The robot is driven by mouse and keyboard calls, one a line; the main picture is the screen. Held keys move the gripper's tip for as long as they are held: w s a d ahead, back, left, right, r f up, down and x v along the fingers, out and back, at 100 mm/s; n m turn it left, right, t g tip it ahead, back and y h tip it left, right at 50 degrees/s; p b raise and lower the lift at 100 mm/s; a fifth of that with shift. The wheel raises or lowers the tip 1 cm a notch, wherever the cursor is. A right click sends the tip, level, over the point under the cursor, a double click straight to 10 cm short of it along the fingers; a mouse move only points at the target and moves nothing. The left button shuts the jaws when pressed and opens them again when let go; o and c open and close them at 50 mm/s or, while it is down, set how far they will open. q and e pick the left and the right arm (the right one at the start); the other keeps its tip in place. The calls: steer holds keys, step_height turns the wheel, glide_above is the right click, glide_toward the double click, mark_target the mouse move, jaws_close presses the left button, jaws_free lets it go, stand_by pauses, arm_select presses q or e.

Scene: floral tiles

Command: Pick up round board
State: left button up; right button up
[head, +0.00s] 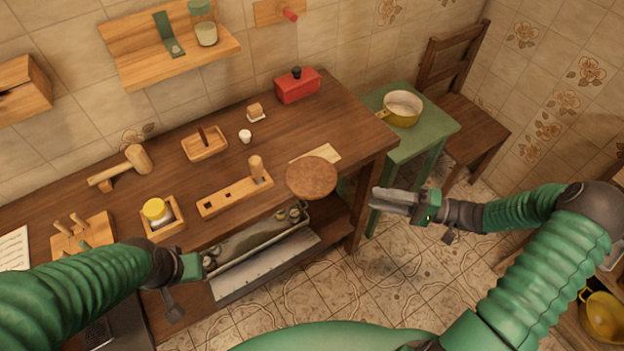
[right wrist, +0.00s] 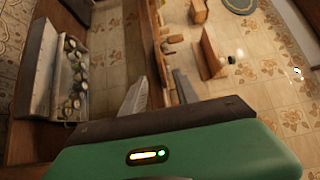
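The round board (head: 311,178) is a brown disc at the front edge of the dark wooden table, near its right end. Part of it seems to reach past the edge. It overlaps a pale flat piece (head: 325,153) behind it. My right gripper (head: 375,199) is to the right of the board, off the table's end, with its fingers pointing left. In the right wrist view its two fingers (right wrist: 160,88) stand apart with nothing between them. My left gripper (head: 208,263) is low at the table's front edge, left of the board; its fingers are hard to make out.
A long open metal tray (head: 262,270) with jars sits under the table's front edge. A wooden block with a peg (head: 235,195) stands left of the board. A green side table (head: 432,135) with a yellow pot (head: 402,109) and a chair (head: 465,110) are at right.

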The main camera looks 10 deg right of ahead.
mark_target(327, 189)
steer(key=x, duration=1.3)
steer(key=shift+w+a+f, duration=0.15)
steer(key=shift+a, duration=0.25)
steer(key=shift+d, duration=0.1)
jaws_close()
